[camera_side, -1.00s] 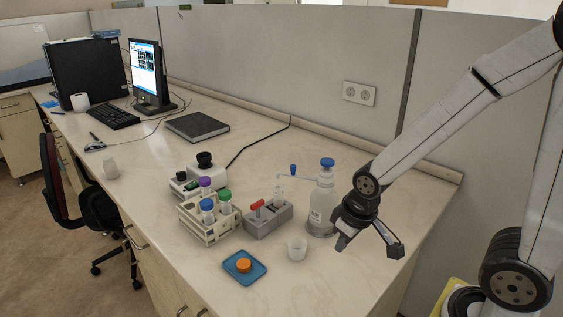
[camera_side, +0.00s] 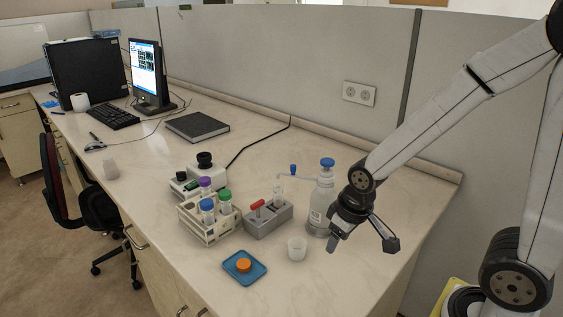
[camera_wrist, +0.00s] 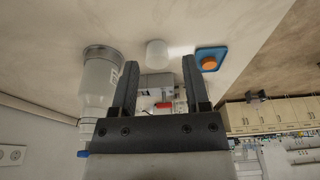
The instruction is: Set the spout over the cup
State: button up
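A clear bottle (camera_side: 320,205) with a blue cap and a thin side spout (camera_side: 292,174) stands on the bench; the spout points left in the side view, over the grey block rather than the cup. A small white cup (camera_side: 297,248) stands in front of the bottle. My gripper (camera_side: 360,243) is open and empty, just right of the bottle and above the bench. In the wrist view my gripper (camera_wrist: 158,75) has its fingers spread with nothing between them close by. The bottle (camera_wrist: 98,85) lies left of the fingers and the cup (camera_wrist: 157,53) beyond them.
A blue tray (camera_side: 239,275) with an orange cap lies left of the cup. A grey block (camera_side: 268,223) with a red-handled piece stands behind the cup. A rack (camera_side: 208,228) of capped tubes stands further left. Free bench lies beyond.

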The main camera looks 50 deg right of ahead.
jog(key=w+d+r+n+g, duration=0.1)
jog(key=w+d+r, duration=0.15)
jog(key=w, duration=0.45)
jog(key=w+d+r, duration=0.2)
jog(key=w+r, duration=0.1)
jog(key=w, duration=0.4)
notch_tip(320, 180, up, 6)
jog(key=f+n+g, duration=0.1)
jog(key=n+g, duration=0.1)
send_over(293, 165)
jog(key=shift+d+r, duration=0.1)
jog(key=shift+r, duration=0.15)
jog(key=shift+f, duration=0.1)
jog(key=shift+f, duration=3.8)
grip_shut()
